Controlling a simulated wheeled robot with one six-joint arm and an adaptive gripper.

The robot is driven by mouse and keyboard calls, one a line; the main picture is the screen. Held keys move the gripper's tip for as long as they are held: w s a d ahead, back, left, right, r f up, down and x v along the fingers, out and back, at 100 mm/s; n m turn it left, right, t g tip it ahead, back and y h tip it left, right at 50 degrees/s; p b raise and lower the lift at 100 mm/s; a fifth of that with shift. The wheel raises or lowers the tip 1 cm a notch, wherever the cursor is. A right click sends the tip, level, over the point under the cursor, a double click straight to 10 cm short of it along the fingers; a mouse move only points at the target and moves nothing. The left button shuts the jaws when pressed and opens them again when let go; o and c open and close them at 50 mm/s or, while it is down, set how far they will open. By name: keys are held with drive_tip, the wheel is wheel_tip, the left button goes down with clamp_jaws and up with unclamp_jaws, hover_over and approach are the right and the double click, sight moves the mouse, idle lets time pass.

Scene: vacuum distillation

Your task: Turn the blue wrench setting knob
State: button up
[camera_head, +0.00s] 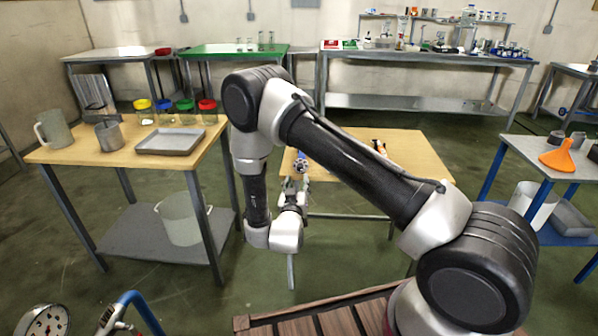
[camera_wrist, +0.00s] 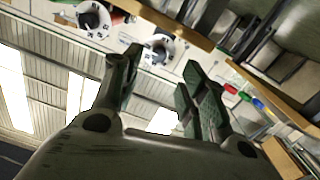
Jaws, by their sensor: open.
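A blue object with a round dark-and-white end (camera_head: 301,163), which looks like the blue wrench with its setting knob, is at the wooden table's near left part, partly behind my arm. My gripper (camera_head: 293,186) is just below and in front of it, fingers pointing toward it. In the wrist view my gripper (camera_wrist: 160,70) is open, with nothing seen between its fingers. Beyond the fingertips is a round pale knob end (camera_wrist: 160,47), apart from them as far as I can tell. A second, larger round end (camera_wrist: 93,19) with dark marks is at upper left. Their colours are unclear there.
The wooden table (camera_head: 425,160) also bears a small orange-and-black object (camera_head: 379,146). A left table (camera_head: 80,155) holds a tray (camera_head: 170,142), jugs and coloured-lid jars. Green floor between the tables is open.

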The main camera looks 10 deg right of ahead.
sight(300, 169)
drive_tip(key=x, duration=0.7)
drive_tip(key=shift+w+d+r, duration=0.1)
drive_tip(key=shift+w+r, duration=0.1)
drive_tip(key=shift+w, duration=0.2)
clamp_jaws()
